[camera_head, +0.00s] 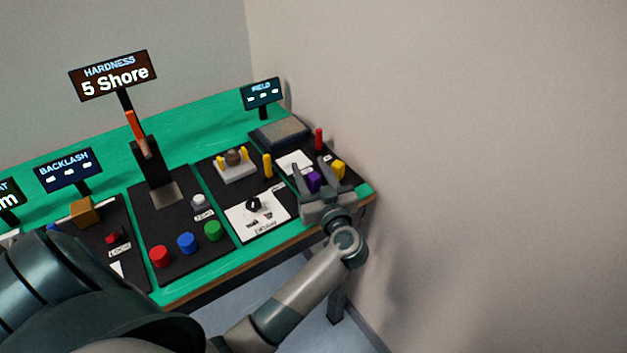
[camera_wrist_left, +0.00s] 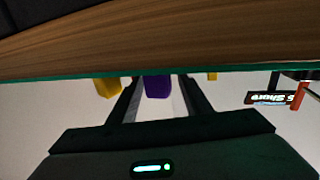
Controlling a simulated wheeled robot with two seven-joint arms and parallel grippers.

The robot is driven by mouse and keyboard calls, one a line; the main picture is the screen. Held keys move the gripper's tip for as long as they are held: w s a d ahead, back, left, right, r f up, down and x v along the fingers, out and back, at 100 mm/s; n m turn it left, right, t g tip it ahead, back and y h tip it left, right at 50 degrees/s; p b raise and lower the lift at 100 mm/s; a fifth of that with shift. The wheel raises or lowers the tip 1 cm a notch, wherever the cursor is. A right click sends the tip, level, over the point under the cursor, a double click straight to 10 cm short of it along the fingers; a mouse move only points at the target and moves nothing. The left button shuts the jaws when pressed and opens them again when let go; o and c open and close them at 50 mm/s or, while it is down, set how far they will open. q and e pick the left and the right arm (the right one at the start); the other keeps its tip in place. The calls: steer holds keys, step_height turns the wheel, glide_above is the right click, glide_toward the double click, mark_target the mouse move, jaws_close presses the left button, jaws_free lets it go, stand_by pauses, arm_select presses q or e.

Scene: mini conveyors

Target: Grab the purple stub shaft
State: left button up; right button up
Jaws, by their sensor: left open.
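The purple stub shaft (camera_head: 313,181) stands on a black mat at the right end of the green bench. My left gripper (camera_head: 323,178) is open at the bench's front right edge, its fingers pointing toward the shaft. In the left wrist view the purple stub shaft (camera_wrist_left: 157,87) shows between the two open fingers (camera_wrist_left: 158,95). I cannot tell whether either finger touches it. The gripper body hides part of the mat in front of the shaft. My right gripper does not show.
A yellow piece (camera_head: 338,169) stands close to the right of the shaft, a red peg (camera_head: 319,139) behind it. A white card (camera_head: 295,163) and a grey plate (camera_head: 280,131) lie farther back. A yellow peg (camera_head: 267,166) stands to the left. The wall (camera_head: 480,150) is close on the right.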

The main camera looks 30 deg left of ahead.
arm_select(q)
steer(key=shift+x, duration=0.95)
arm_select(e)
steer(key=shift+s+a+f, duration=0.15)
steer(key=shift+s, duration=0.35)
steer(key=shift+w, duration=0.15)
